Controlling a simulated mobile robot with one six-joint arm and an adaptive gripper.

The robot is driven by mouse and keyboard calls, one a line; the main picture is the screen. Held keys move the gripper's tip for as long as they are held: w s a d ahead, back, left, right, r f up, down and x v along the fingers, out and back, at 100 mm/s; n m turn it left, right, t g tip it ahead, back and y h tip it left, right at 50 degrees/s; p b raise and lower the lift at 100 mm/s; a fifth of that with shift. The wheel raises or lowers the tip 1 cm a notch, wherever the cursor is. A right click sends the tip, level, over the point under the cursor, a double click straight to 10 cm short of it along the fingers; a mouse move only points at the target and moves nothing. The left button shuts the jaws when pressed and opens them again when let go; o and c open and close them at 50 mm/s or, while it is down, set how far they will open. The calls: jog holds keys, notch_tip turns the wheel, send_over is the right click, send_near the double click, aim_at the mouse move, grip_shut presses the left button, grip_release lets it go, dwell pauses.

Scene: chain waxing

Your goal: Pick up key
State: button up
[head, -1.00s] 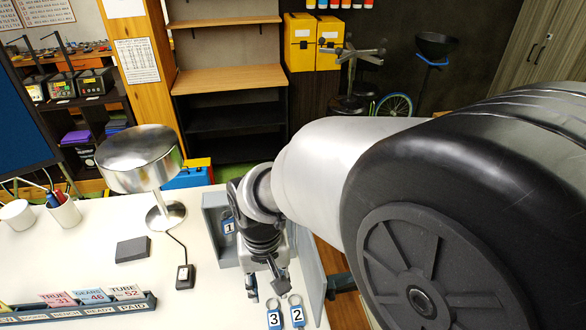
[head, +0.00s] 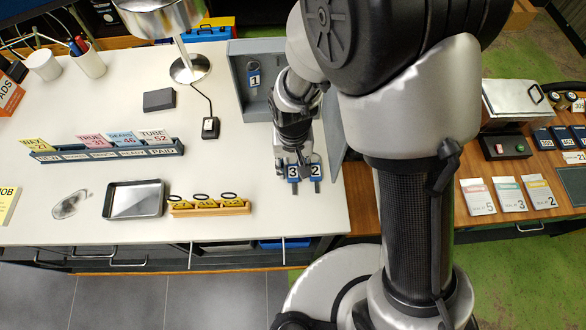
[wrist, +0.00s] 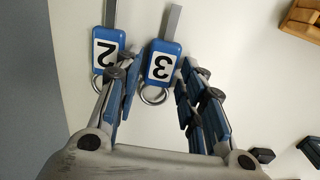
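The key with blue tag 3 (head: 292,173) and the key with blue tag 2 (head: 316,172) lie side by side on the white table. My gripper (head: 301,158) is just above their ring ends. In the wrist view, tag 3 (wrist: 162,64) and its ring lie between my two spread fingers (wrist: 166,82), with no visible grip on them. Tag 2 (wrist: 105,47) lies to the left, its ring partly hidden by the left finger. The task does not name a number.
The box's grey door (head: 333,118) stands close to the right of my gripper. A lamp (head: 190,68), a dark block (head: 159,99), a labelled card rack (head: 110,154) and a metal tray (head: 134,199) are to the left. The table's front edge is clear below the keys.

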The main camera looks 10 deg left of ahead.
aim_at(293, 169)
jog(key=shift+s+f, duration=0.1)
jog(key=c, duration=0.7)
notch_tip(293, 169, up, 20)
jog(key=shift+r+p, duration=0.1)
jog(key=shift+p, duration=0.75)
